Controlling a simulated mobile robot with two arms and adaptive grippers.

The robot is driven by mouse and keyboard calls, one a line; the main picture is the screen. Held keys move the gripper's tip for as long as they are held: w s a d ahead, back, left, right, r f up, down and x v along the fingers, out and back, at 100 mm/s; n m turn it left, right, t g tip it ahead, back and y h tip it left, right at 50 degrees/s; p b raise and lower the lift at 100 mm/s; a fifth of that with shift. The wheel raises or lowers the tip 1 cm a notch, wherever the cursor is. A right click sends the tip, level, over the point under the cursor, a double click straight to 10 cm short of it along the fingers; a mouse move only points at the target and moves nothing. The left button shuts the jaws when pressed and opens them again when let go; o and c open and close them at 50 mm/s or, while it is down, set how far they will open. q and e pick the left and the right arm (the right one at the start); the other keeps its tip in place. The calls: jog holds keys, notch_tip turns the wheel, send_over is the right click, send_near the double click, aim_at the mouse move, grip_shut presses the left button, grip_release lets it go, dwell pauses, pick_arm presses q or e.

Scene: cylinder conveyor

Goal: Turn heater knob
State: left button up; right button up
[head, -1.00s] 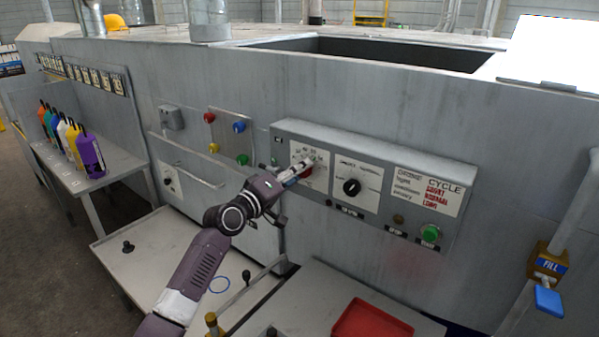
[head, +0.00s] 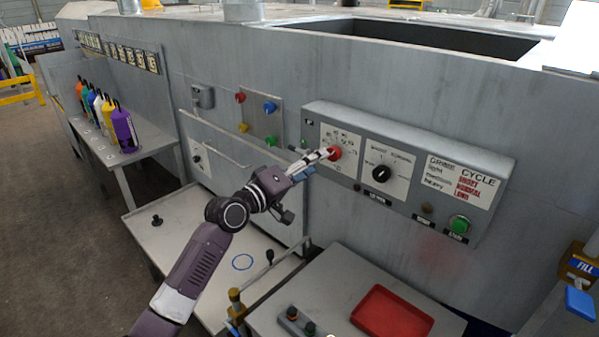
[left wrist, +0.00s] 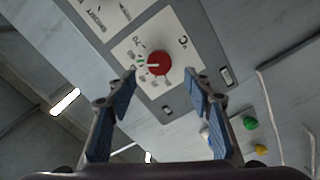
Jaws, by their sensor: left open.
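The red heater knob (head: 334,153) sits on a white dial plate at the left of the grey control panel (head: 409,142). In the left wrist view the knob (left wrist: 159,62) shows a white pointer line, with printed marks around it. My left gripper (head: 322,158) is in front of the knob in the head view and hides part of its dial. In the left wrist view my left gripper (left wrist: 160,80) has its two blue-padded fingers wide apart, with the knob beyond and between the tips. The fingers do not appear to touch the knob. My right gripper is in neither view.
A black knob (head: 381,174) is right of the red knob, and a green button (head: 459,224) is at the panel's lower right. A red tray (head: 392,313) lies on the table below. Several coloured bottles (head: 124,130) stand on the left bench.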

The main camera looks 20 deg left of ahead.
pick_arm(q)
jog(key=shift+v, duration=2.7)
jog(key=shift+d, duration=0.1)
